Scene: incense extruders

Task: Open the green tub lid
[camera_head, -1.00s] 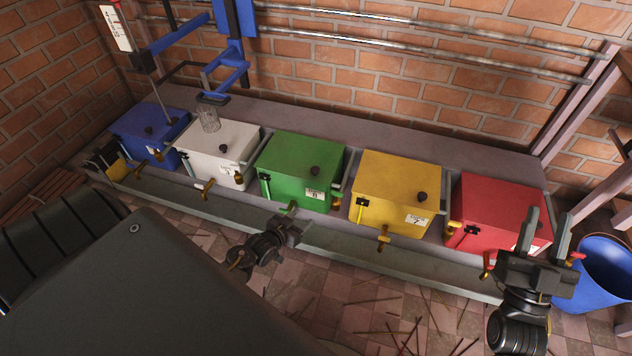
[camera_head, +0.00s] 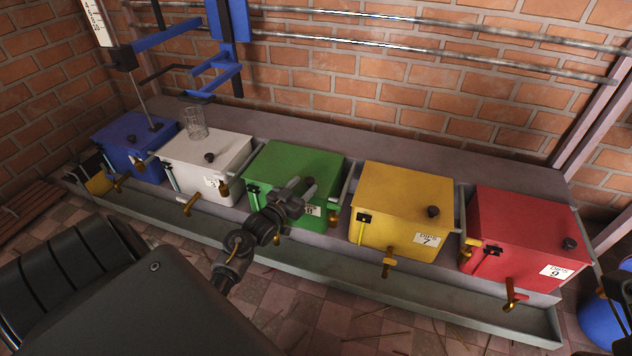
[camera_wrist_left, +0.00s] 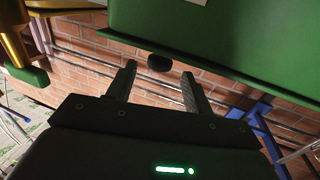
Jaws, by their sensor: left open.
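The green tub (camera_head: 278,165) stands in the middle of a row of coloured tubs, its flat lid (camera_head: 300,158) closed. My left gripper (camera_head: 302,186) is open and empty at the tub's front right edge, covering part of the front and label. In the left wrist view the green tub (camera_wrist_left: 225,35) fills the upper right. There a dark round knob (camera_wrist_left: 159,63) shows between the open fingertips, near the lid's edge, with no visible contact. In the head view I cannot separate the knob from the fingers.
White (camera_head: 225,150) and blue (camera_head: 125,130) tubs stand left of the green one, yellow (camera_head: 410,185) and red (camera_head: 515,215) tubs right. Brass taps stick out in front. A glass (camera_head: 196,124) stands on the white tub. A blue frame (camera_head: 228,75) rises behind.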

